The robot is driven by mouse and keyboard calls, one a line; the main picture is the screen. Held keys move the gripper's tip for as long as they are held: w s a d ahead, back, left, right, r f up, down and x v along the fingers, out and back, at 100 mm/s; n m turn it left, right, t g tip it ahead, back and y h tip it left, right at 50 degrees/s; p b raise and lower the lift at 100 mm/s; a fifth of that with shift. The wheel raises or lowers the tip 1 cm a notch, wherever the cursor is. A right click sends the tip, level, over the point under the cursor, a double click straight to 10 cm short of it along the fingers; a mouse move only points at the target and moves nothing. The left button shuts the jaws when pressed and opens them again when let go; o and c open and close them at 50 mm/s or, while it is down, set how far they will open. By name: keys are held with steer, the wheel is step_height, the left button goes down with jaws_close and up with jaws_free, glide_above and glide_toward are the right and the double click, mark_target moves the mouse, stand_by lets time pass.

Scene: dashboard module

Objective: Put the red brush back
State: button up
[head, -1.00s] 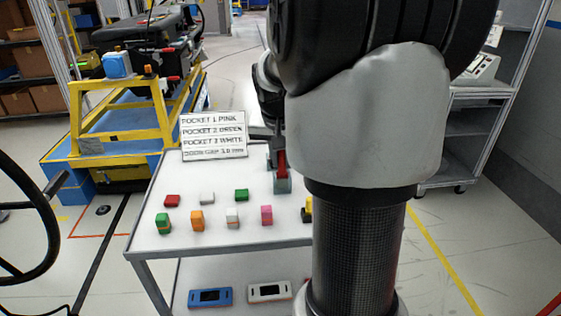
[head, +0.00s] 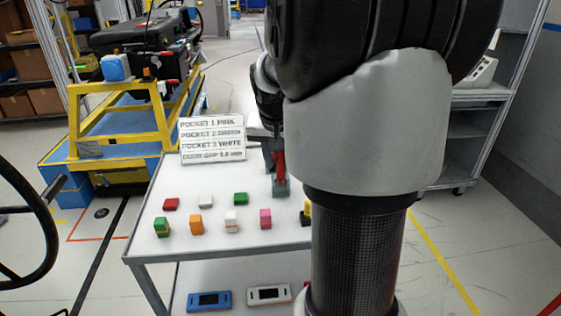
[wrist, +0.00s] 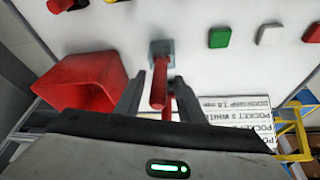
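The red brush (head: 279,162) stands on or in a small grey-green holder (head: 282,188) at the back right of the white table. In the wrist view the brush (wrist: 159,85) rises from the holder (wrist: 162,47) toward the camera. My gripper (wrist: 161,78) has one dark finger on each side of the brush, with visible gaps between fingers and brush. In the head view my arm hides much of the gripper, and only dark finger parts show beside the brush. Whether the brush is fully seated in the holder cannot be told.
A red bin (wrist: 85,82) lies close to the left finger in the wrist view. A sign (head: 212,139) stands on the table left of the holder. Several coloured blocks, such as a green one (head: 241,198), stand nearer the front. My arm hides the table's right side.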

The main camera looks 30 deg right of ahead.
steer(key=p+v, duration=0.2)
steer(key=v, duration=0.9)
steer(key=shift+a+r, duration=0.1)
